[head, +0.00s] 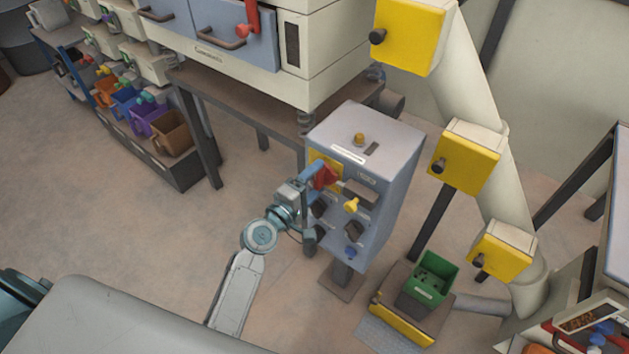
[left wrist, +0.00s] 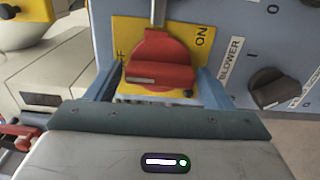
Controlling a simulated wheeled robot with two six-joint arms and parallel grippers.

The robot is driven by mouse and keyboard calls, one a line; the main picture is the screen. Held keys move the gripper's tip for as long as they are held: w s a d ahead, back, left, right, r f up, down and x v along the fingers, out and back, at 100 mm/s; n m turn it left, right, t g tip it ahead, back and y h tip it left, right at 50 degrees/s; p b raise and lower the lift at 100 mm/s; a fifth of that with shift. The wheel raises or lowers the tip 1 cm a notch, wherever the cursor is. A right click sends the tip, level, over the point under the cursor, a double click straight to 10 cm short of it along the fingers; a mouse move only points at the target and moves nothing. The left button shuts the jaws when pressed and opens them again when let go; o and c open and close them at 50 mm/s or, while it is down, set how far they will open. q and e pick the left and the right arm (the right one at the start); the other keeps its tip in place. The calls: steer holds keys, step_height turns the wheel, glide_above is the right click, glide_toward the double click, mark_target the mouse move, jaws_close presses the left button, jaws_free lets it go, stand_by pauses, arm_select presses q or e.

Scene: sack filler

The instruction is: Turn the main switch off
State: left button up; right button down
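The main switch is a red rotary knob (left wrist: 158,62) on a yellow plate (left wrist: 205,30) on the front of a blue-grey control box. The letters ON show to its right, and part of another label shows to its left. In the head view the red switch (head: 325,177) is partly covered by my left gripper (head: 312,180). In the left wrist view the gripper's two blue fingers (left wrist: 158,85) stand apart on either side of the knob, with narrow gaps visible. Whether a finger touches the knob I cannot tell. My right gripper is not in view.
A large pipe with yellow boxes (head: 466,160) rises behind. The floor to the left is clear.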

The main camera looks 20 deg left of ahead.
arm_select(q)
steer(key=shift+o, duration=0.9)
steer(key=shift+s+a, duration=0.1)
steer(key=shift+s, duration=0.15)
steer(key=b+v, duration=0.2)
steer(key=v, duration=0.8)
steer(key=shift+s, duration=0.15)
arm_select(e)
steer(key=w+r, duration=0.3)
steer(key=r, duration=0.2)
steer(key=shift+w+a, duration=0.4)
